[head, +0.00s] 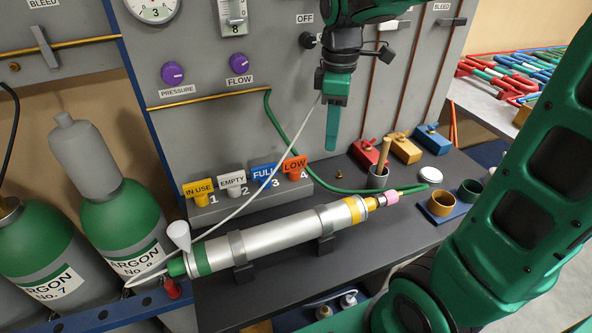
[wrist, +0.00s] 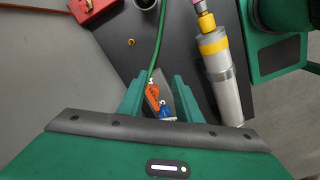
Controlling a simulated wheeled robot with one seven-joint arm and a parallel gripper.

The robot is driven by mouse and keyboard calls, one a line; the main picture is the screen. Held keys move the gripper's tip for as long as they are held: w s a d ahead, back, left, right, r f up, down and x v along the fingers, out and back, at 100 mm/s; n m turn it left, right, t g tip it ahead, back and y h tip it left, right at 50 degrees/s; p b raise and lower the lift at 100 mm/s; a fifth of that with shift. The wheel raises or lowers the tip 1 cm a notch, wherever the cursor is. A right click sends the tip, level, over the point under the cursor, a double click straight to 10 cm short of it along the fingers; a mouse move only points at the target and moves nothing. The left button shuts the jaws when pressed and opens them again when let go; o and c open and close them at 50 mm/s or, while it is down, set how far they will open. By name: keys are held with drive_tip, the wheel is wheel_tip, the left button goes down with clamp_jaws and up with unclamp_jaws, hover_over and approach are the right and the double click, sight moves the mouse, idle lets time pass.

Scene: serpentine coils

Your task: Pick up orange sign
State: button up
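The orange sign (head: 294,165), marked LOW, stands on an orange peg at slot 4, the right end of a grey numbered block (head: 235,209). My gripper (head: 332,145) hangs fingers-down, above and to the right of the sign in the head view, apart from it. In the wrist view my gripper (wrist: 160,78) is open with nothing between its fingers. The orange sign (wrist: 152,93) shows beyond the gap, nearer the left finger. The blue FULL sign (head: 265,173) stands beside it and also shows in the wrist view (wrist: 167,110).
White EMPTY (head: 232,181) and yellow IN USE (head: 198,187) signs fill the other slots. A silver cylinder (head: 275,240) lies in front of the block. A green hose (head: 285,140) runs behind the orange sign. Red, orange and blue blocks (head: 405,148) stand to the right.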

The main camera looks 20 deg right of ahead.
sight(294, 158)
drive_tip(key=w+a+n, duration=0.4)
drive_tip(key=a, duration=0.1)
drive_tip(key=w+a+n, duration=0.1)
drive_tip(key=a+n, duration=0.1)
drive_tip(key=shift+w+a+f+n, duration=0.15)
drive_tip(key=shift+w+a+n, duration=0.1)
drive_tip(key=shift+w+n, duration=0.15)
drive_tip(key=f, duration=1)
drive_tip(key=shift+d, duration=0.35)
drive_tip(key=shift+c, duration=0.3)
drive_tip(key=c, duration=0.7)
drive_tip(key=shift+r, duration=0.15)
clamp_jaws()
